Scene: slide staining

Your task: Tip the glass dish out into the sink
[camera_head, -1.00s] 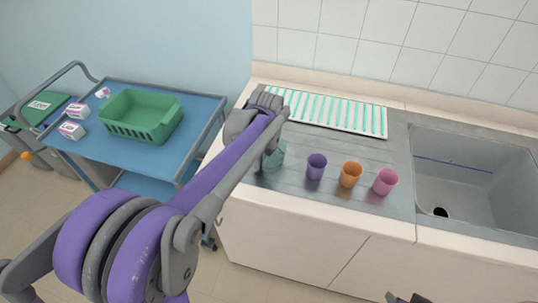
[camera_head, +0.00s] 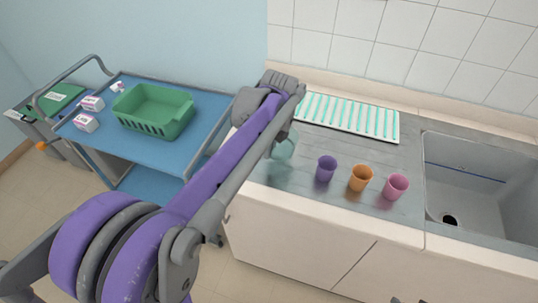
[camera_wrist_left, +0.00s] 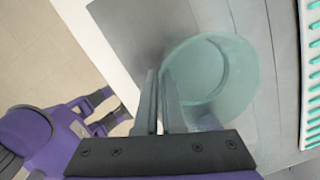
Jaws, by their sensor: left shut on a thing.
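The glass dish (camera_head: 284,147) is a round, clear greenish dish over the left part of the steel worktop, partly hidden behind my left arm in the head view. In the left wrist view the dish (camera_wrist_left: 240,75) shows large. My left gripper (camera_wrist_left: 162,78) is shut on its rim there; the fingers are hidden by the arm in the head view. The grey sink (camera_head: 462,182) is at the right, with a dark drain hole. My right gripper's fingers cannot be made out clearly.
Purple (camera_head: 326,170), orange (camera_head: 361,180) and pink (camera_head: 396,188) cups stand between dish and sink. A white rack with green stripes (camera_head: 348,118) lies behind them. A blue trolley (camera_head: 190,150) with a green basket (camera_head: 153,112) stands left.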

